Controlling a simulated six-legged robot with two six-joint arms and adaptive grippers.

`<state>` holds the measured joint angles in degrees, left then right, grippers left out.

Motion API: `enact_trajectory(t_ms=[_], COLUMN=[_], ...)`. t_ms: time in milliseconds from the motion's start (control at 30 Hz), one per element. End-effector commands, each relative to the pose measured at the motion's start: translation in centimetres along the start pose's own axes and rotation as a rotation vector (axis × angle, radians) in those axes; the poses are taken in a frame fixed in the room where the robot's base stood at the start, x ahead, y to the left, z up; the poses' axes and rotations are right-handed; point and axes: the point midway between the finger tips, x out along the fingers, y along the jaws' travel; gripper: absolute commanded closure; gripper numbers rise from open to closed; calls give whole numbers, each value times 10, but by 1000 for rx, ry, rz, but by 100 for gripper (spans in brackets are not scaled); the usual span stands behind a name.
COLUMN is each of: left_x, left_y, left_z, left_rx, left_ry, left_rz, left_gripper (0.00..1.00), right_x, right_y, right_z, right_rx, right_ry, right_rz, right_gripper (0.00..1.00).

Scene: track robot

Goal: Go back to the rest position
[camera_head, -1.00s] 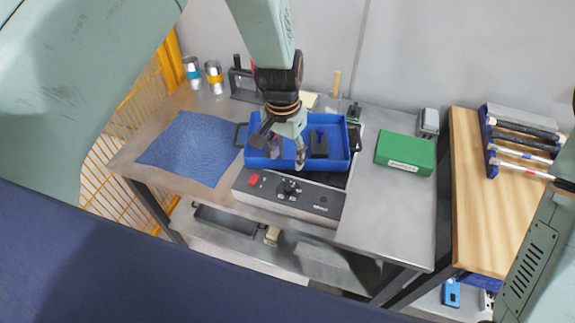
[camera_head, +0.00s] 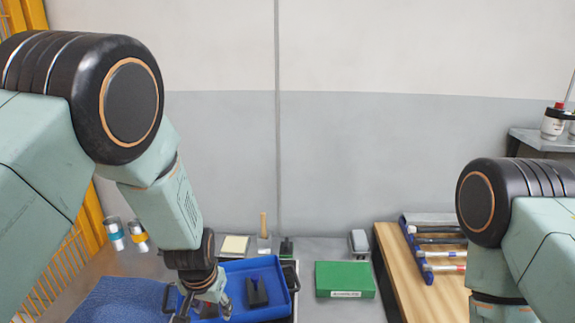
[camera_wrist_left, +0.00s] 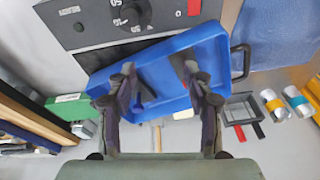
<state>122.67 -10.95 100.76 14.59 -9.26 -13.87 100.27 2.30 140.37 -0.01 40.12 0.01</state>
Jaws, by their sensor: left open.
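My left gripper (camera_head: 203,306) is over the left part of the blue tray (camera_head: 288,282) at the bottom of the head view. In the left wrist view the left gripper (camera_wrist_left: 158,68) has its two fingers spread apart, with nothing between them, over the blue tray (camera_wrist_left: 213,52).
A green box (camera_head: 345,278) stands right of the tray. A blue cloth (camera_head: 118,301) lies left of it, with two metal cans (camera_head: 115,234) behind. A wooden table (camera_head: 398,270) with a blue tool rack (camera_head: 416,250) is further right. A grey wall closes the back.

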Motion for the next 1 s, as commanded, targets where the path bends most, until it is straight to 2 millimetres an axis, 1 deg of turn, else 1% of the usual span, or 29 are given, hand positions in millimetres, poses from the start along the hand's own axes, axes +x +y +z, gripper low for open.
enact_trajectory(t_ms=[33,67,167,200,267,300,367,400,467,500,567,600,700,733,800,900,1000], left_x=[19,29,64,78,98,108,122,130,141,147,156,160,171,173,180,187,188], left_y=[-6,-10,-17,-18,-18,-17,-14,-11,-7,-4,2,5,12,14,15,17,17], left_z=[22,32,79,101,136,157,189,211,242,262,293,312,353,363,376,385,388], left_rx=[-21,-31,-67,-79,-99,-110,-126,-136,-151,-158,-171,-175,-189,-193,-202,-208,-208], left_ry=[12,25,50,55,55,52,41,30,7,-13,-48,-77,-153,-173,-198,-215,-223], left_rz=[-17,-26,-44,-45,-41,-37,-27,-19,-6,3,16,25,40,43,45,46,47], left_gripper=[48,48,48,48,48,48,48,48,48,48,48,48,48,48,48,48,48], right_x=[10,14,35,44,59,68,81,90,102,110,123,131,147,151,158,164,165], right_y=[0,0,0,0,0,0,1,1,1,1,1,1,1,1,1,1,1], right_z=[0,0,0,0,0,0,0,0,0,0,0,0,0,0,0,0,0], right_rx=[0,0,0,0,0,0,0,0,0,0,0,0,0,0,0,0,0], right_ry=[0,0,0,0,0,-1,-1,-1,-1,-1,0,0,0,0,0,0,0], right_rz=[0,0,0,0,0,0,0,0,0,0,0,0,0,0,0,0,0], right_gripper=[68,68,68,68,68,68,68,68,68,68,68,68,68,68,68,68,68])
